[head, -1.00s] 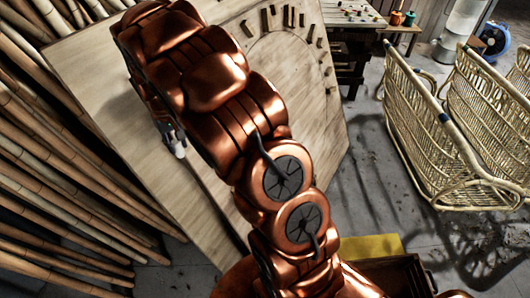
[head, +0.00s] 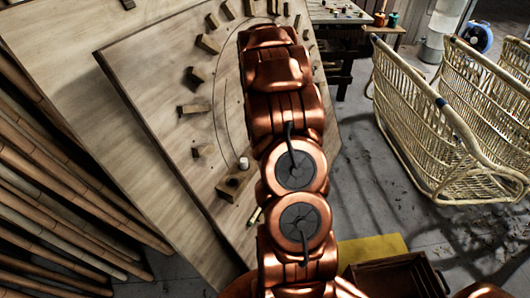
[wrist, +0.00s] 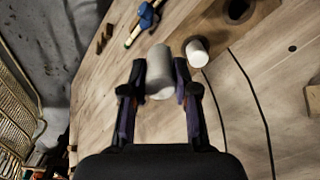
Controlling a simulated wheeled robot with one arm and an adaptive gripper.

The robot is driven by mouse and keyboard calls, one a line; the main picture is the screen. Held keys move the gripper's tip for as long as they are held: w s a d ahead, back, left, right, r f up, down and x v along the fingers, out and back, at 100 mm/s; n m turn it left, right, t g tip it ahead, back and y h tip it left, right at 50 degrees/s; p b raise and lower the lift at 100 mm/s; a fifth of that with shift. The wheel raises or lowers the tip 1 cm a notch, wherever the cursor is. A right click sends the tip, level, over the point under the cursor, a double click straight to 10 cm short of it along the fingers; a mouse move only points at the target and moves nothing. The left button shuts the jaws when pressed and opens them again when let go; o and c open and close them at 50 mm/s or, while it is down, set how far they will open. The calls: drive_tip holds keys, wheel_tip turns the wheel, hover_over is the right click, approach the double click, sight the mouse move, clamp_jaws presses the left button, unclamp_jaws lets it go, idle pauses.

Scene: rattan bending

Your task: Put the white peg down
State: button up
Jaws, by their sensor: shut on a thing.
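In the wrist view, my gripper (wrist: 160,66) is shut on a pale white peg (wrist: 160,76), with one finger on each side of it. The peg is over the wooden board; I cannot tell whether it touches the board. A second white peg (wrist: 197,53) is just right of the fingers on the board, close to a wooden block with a dark hole (wrist: 234,14). In the head view, a small white peg (head: 243,163) shows beside the holed block (head: 234,183). My gripper and the held peg are hidden behind my arm there.
The wooden board (head: 150,60) carries a curved line with several small blocks along it. A tool with a blue part (wrist: 147,15) lies near the held peg. Bamboo poles (head: 50,200) stand at left; rattan frames (head: 440,130) stand at right.

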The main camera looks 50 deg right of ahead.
drive_tip(key=s+d+f+m+b, duration=0.1)
drive_tip(key=s+d+f+b, duration=0.1)
drive_tip(key=s+d+f, duration=0.15)
drive_tip(key=shift+w+d+f+p, duration=0.3)
drive_tip(key=shift+w+d+p, duration=0.4)
drive_tip(key=shift+w+d, duration=1.2)
drive_tip(key=shift+w+d+f+p, duration=0.3)
drive_tip(key=shift+w+d+p, duration=0.65)
drive_tip(key=shift+w, duration=1.55)
drive_tip(key=shift+w+d+f+p, duration=0.3)
drive_tip(key=shift+w+d+p, duration=0.1)
drive_tip(key=shift+w+d, duration=1.65)
drive_tip(key=shift+w+a+f, duration=0.1)
drive_tip(key=shift+w+a, duration=0.05)
drive_tip(key=shift+a, duration=0.05)
wheel_tip(320, 180, down, 2)
drive_tip(key=shift+f+p, duration=0.25)
drive_tip(key=shift+p, duration=0.35)
drive_tip(key=shift+f, duration=0.4)
drive_tip(key=shift+f, duration=0.2)
drive_tip(key=o, duration=1)
drive_tip(key=shift+c, duration=0.2)
